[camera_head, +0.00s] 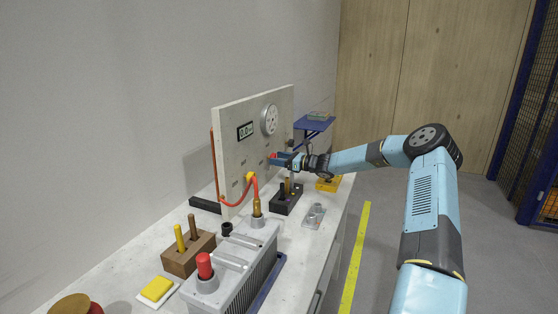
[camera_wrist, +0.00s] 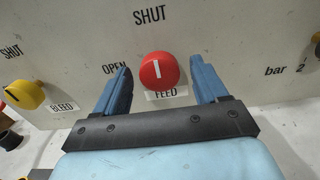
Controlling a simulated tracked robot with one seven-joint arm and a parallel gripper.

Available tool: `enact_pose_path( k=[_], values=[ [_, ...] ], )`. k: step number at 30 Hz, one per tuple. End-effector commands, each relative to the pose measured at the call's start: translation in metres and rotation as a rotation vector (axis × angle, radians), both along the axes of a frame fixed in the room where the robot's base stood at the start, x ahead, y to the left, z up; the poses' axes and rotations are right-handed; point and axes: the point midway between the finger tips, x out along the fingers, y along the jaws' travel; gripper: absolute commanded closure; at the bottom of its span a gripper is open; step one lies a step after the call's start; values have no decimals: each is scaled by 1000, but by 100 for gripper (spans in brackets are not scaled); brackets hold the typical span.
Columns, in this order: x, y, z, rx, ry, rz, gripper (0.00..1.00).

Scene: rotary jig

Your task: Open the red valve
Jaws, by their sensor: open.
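The red valve (camera_wrist: 159,71) is a round red knob with a white line, on the upright panel (camera_wrist: 240,45). In the wrist view it sits above a FEED label, with SHUT above it and OPEN to its left. Its white line stands nearly upright, toward SHUT. My gripper (camera_wrist: 160,82) is open, with one blue finger on each side of the knob and gaps showing. I cannot tell whether the fingers reach around it in depth. In the head view my gripper (camera_head: 284,160) is at the panel's right part, and a bit of red shows by the fingers.
A yellow BLEED knob (camera_wrist: 23,94) is left of the red one, and a dark knob (camera_wrist: 316,42) is at the right edge. On the bench stand a grey finned block (camera_head: 240,270), a wooden holder (camera_head: 188,252) and a black block (camera_head: 286,198) below my gripper.

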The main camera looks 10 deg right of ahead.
Motion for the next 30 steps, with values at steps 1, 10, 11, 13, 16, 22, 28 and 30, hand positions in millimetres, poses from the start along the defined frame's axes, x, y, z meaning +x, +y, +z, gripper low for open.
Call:
enact_pose_path(
  k=[1,10,11,13,16,22,28,30],
  values=[
    [0,0,0,0,0,1,28],
    [0,2,0,0,0,2,55],
    [0,2,0,0,0,2,57],
    [0,2,0,0,0,2,64],
    [0,2,0,0,0,2,74],
    [0,1,0,-2,-2,2,82],
    [0,1,0,-25,-34,1,82],
    [-1,1,0,-42,-58,1,82]
  ],
)
